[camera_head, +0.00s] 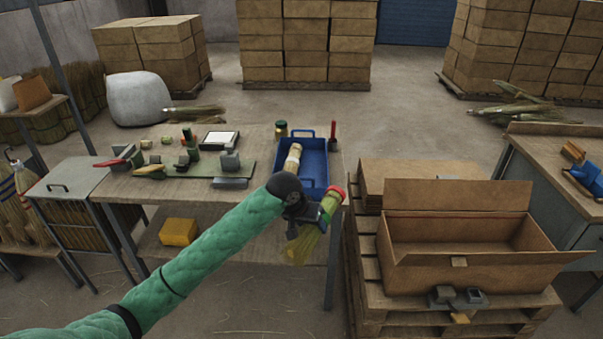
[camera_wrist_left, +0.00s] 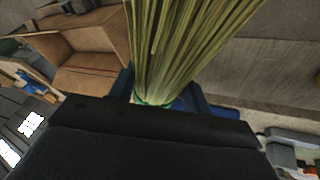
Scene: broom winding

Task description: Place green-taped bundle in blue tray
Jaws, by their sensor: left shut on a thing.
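My left gripper (camera_head: 318,208) is shut on a straw bundle (camera_head: 303,246). The bundle is tilted, its loose straw hanging down and its red-rimmed end up to the right. In the left wrist view the straw (camera_wrist_left: 185,40) fans out from between the fingers, with a green band (camera_wrist_left: 150,101) at the grip. The blue tray (camera_head: 318,183) stands on the table's right end, just behind the gripper. A bundle with a pale wrap (camera_head: 293,157) lies in the tray. The held bundle is outside the tray, over the table's front right corner. My right gripper is not in view.
The worktable (camera_head: 120,188) carries grey clamps and small tools at its left and middle. An open cardboard box (camera_head: 465,238) sits on a pallet to the right.

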